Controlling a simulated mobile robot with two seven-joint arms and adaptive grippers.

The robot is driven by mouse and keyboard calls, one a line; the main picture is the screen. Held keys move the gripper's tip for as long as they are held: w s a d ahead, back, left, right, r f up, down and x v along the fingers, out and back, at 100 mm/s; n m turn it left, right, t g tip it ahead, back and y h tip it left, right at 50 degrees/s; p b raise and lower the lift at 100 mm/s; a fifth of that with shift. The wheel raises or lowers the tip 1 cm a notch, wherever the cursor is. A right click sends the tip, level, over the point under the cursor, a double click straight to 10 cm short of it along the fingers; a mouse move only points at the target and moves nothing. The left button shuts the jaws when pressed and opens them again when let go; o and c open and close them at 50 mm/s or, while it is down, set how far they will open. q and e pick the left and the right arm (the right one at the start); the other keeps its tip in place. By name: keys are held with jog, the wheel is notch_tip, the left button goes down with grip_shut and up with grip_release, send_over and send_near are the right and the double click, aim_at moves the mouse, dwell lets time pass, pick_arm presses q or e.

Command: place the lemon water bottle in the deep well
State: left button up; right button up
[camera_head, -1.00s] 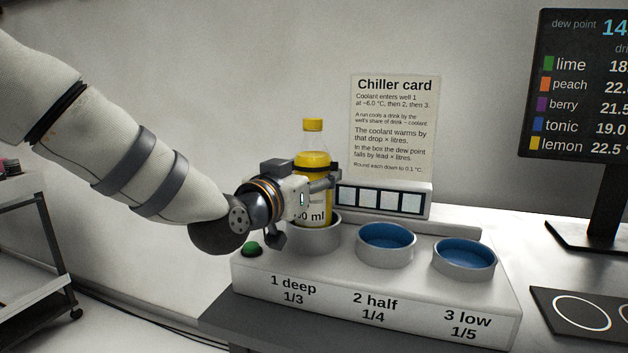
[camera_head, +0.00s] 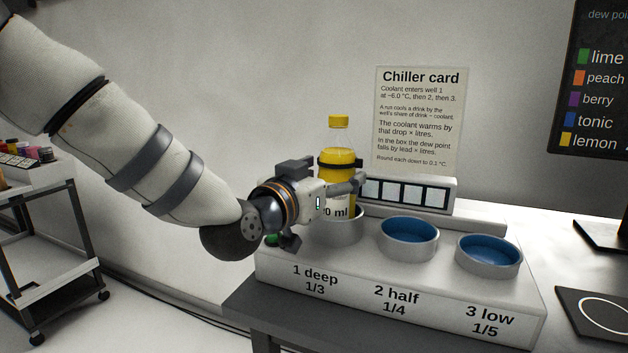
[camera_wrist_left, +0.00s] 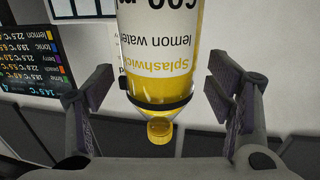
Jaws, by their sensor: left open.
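The lemon water bottle (camera_head: 341,137), clear with a yellow cap, yellow contents and a white label, stands upright with its lower end inside the deep well (camera_head: 335,234), marked "1 deep 1/3". The well's rim hides its base. My left gripper (camera_head: 343,184) is at the bottle's side, just above the well. In the left wrist view the bottle (camera_wrist_left: 160,60) appears inverted between the spread fingers of my left gripper (camera_wrist_left: 158,100), with gaps on both sides. My right gripper is not in view.
The half well (camera_head: 408,254) and low well (camera_head: 489,271) show blue insides and are empty. A chiller card (camera_head: 418,120) is behind. A dark screen (camera_head: 595,90) stands at right, a black mat (camera_head: 590,315) below it. A cart (camera_head: 45,215) is at left.

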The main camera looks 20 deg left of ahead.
pick_arm(q)
jog(key=s+a+p, duration=0.1)
jog(key=s+a, duration=0.1)
jog(key=s, duration=0.7)
jog(key=shift+s+r, duration=0.15)
jog(key=shift+s, duration=0.05)
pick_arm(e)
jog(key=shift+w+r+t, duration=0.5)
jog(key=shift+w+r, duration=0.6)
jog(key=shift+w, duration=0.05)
